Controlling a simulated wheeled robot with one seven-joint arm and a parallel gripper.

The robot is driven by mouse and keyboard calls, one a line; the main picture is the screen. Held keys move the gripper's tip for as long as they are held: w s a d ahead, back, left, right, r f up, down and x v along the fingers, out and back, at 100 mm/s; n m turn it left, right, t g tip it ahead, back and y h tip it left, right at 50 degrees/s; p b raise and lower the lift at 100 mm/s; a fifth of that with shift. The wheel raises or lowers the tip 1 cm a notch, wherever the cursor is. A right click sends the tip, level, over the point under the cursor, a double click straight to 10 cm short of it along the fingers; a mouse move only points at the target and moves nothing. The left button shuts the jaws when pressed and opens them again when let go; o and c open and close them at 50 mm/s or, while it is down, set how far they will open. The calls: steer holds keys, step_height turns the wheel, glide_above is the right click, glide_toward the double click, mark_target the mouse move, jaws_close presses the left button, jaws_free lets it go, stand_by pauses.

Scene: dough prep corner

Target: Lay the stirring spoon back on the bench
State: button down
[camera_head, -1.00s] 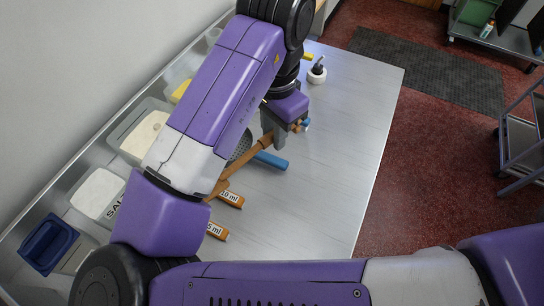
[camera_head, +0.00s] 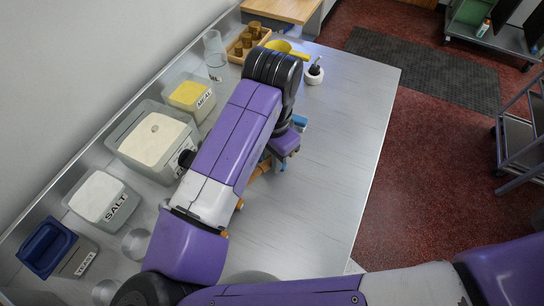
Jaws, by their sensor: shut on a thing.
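The wooden stirring spoon (camera_head: 261,169) shows only as a short brown piece just below my purple hand in the head view. The rest of it is hidden behind my arm. My gripper (camera_head: 279,163) is shut on the spoon, over the middle of the steel bench (camera_head: 335,150). Its fingers are mostly covered, so I cannot tell whether the spoon touches the bench.
Salt (camera_head: 102,197), yeast (camera_head: 50,246) and meal (camera_head: 190,93) tubs and a large white-topped bin (camera_head: 153,138) line the wall side. A yellow scoop (camera_head: 287,48) and a small white pot (camera_head: 314,77) stand at the far end. The bench's right side is clear.

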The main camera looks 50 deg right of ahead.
steer(key=shift+f, duration=0.4)
steer(key=shift+f+b, duration=0.1)
steer(key=shift+b, duration=0.25)
steer(key=c, duration=1.3)
jaws_free()
steer(key=shift+r+p, duration=0.45)
steer(key=shift+r, duration=0.1)
step_height(320, 180, up, 12)
steer(key=shift+s, duration=0.1)
